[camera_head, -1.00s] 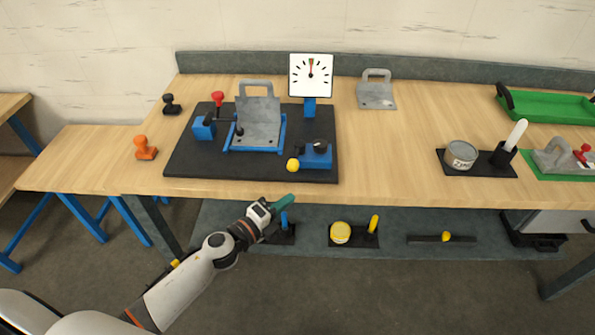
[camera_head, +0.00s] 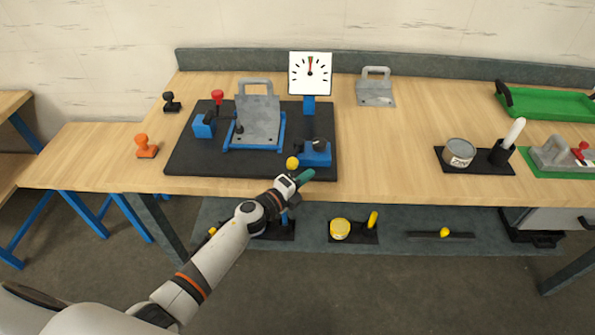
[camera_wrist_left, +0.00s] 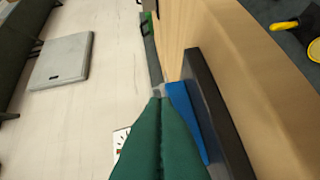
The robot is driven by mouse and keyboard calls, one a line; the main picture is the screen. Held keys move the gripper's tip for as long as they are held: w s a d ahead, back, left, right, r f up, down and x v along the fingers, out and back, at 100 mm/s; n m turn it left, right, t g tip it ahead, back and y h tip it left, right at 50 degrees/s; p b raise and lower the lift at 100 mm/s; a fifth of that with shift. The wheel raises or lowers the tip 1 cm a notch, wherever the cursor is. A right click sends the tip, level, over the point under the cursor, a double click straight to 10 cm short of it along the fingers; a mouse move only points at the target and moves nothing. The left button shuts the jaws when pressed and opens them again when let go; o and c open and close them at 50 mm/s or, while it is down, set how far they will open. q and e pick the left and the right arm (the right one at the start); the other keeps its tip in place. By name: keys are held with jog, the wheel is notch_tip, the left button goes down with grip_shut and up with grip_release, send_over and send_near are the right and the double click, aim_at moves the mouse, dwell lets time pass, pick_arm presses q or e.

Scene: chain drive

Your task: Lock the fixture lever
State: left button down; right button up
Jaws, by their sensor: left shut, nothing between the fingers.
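The fixture is a black base board (camera_head: 190,165) on the bench, with a grey metal plate with a handle (camera_head: 258,122) seated in a blue frame (camera_head: 254,149). A lever with a yellow ball knob (camera_head: 292,162) sits beside a blue block (camera_head: 316,154) at the front right. A red knob (camera_head: 217,95) stands over another blue block (camera_head: 204,126) at the left. Which one is the fixture lever I cannot tell. My left gripper (camera_head: 307,175) is shut and empty, just in front of the yellow knob and right block. Its green fingers (camera_wrist_left: 158,125) lie together in the left wrist view. My right gripper is out of view.
A dial gauge (camera_head: 310,73) stands behind the board. Orange (camera_head: 146,147) and black (camera_head: 171,102) stamp-like handles are at left. A tin (camera_head: 459,152) stands farther right. The bench between is clear.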

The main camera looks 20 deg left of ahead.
pick_arm(q)
jog(key=shift+a+r, duration=0.15)
jog(key=shift+a, duration=0.45)
jog(key=shift+a+r, duration=0.15)
jog(key=shift+a, duration=0.45)
jog(key=shift+s+a+m+g+h, duration=0.1)
jog(key=shift+a+m+g+h, duration=0.2)
jog(key=shift+a+m+h, duration=0.15)
